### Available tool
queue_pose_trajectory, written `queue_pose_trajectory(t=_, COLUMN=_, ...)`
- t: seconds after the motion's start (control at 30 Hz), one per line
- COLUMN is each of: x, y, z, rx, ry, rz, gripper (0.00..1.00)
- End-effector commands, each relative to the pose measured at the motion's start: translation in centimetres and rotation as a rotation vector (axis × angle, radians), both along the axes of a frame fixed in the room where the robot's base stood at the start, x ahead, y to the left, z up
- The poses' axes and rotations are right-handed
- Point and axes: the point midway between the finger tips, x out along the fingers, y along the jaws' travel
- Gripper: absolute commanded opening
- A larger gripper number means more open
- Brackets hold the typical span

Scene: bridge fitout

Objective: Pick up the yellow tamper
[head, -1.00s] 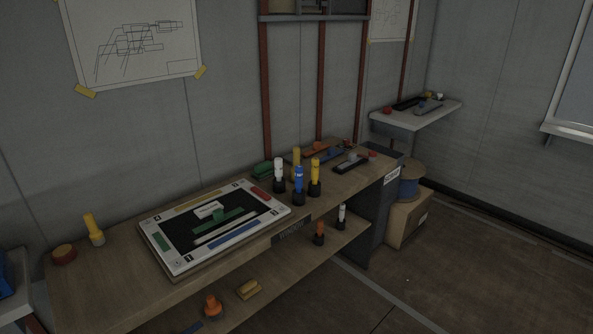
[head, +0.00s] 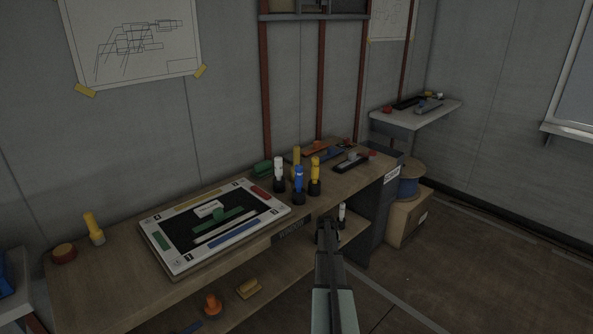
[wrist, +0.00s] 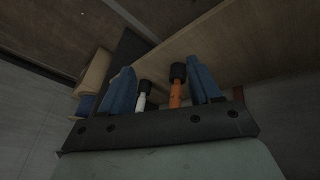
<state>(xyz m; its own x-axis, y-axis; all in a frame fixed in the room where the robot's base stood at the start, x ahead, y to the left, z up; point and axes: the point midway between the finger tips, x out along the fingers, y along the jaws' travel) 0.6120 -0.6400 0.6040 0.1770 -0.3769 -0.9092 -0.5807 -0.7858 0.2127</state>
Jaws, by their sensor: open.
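Two yellow handled tools stand on the bench top in the head view: one with a black base (head: 315,176) at the front right of a small group, and one behind it (head: 296,158). Another yellow tool with a greyish base (head: 93,230) stands at the left end. I cannot tell which is the tamper. My gripper (head: 328,230) is open, in front of the lower shelf and below the group. In the wrist view my gripper (wrist: 163,75) has an orange tool (wrist: 176,92) and a white tool (wrist: 142,97) showing between its fingers; neither is gripped.
A blue tool (head: 299,182) and a white tool (head: 278,174) stand beside the yellow ones. A framed board (head: 160,255) with coloured bars lies left of them. A white tool (head: 342,214) stands on the lower shelf. A cardboard box (head: 407,222) and blue spool stand right.

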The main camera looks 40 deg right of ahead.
Motion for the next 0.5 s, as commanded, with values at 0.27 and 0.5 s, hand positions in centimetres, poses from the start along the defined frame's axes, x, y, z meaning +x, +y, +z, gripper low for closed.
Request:
queue_pose_trajectory(t=0.27, x=-4.1, y=-18.1, z=12.1, rx=-0.136, ry=-0.103, rz=-0.13, gripper=0.63)
queue_pose_trajectory(t=0.5, x=-5.0, y=-25.0, z=21.8, rx=-0.107, ry=-0.158, rz=-0.155, gripper=0.63)
